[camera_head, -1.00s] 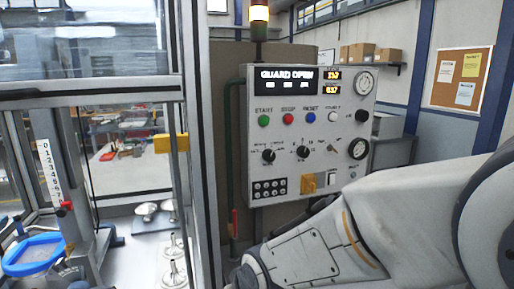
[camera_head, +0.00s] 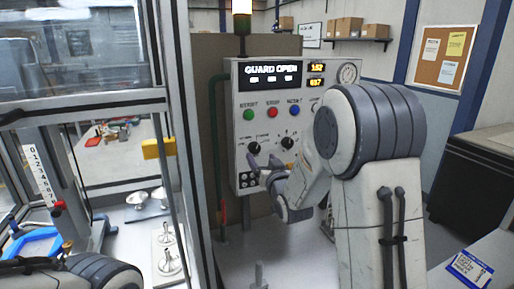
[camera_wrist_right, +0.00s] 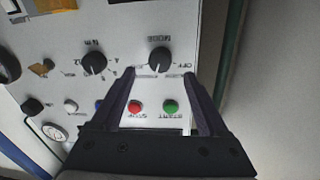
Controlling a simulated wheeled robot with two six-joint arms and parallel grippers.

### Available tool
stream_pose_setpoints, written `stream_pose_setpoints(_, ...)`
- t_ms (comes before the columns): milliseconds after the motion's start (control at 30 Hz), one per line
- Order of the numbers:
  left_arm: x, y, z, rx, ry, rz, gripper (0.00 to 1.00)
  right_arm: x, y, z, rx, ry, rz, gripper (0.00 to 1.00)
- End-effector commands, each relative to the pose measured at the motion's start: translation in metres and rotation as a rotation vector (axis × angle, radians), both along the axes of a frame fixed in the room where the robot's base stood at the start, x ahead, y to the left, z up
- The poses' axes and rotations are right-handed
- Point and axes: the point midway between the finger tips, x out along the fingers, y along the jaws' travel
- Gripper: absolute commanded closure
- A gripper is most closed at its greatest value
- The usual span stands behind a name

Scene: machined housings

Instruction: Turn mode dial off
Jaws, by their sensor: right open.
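The mode dial is a black round knob on the grey-white control panel. It shows in the right wrist view (camera_wrist_right: 160,58), where the picture is upside down, with MODE above it and OFF to its right. In the head view the mode dial (camera_head: 254,148) is the left of two black dials. My right gripper (camera_head: 266,162) is open and empty just in front of the panel, slightly below the dial. In the right wrist view its fingertips (camera_wrist_right: 160,73) lie either side of the dial; contact cannot be told. The dial's pointer is too small to read surely. My left gripper is not visible.
A second black dial (camera_wrist_right: 94,64) is beside the mode dial. The green START (camera_wrist_right: 171,107) and red STOP (camera_wrist_right: 135,106) buttons lie between my fingers in the wrist view. The display (camera_head: 271,75) reads GUARD OPEN. A framed glass enclosure (camera_head: 160,200) stands left of the panel.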

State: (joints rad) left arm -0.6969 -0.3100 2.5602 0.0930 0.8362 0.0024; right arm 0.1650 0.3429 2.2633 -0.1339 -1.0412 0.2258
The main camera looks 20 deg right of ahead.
Motion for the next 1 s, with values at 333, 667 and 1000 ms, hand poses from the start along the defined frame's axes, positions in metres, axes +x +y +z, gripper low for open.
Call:
stream_pose_setpoints(333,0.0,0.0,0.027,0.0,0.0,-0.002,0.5,0.05,-0.001,0.001,-0.001,0.004,0.002,0.22)
stream_pose_setpoints(667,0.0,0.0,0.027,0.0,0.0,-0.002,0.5,0.055,-0.002,-0.001,-0.001,0.002,0.0,0.22)
stream_pose_setpoints(1000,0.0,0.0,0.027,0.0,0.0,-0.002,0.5,0.055,-0.002,0.0,-0.001,0.002,0.0,1.0)
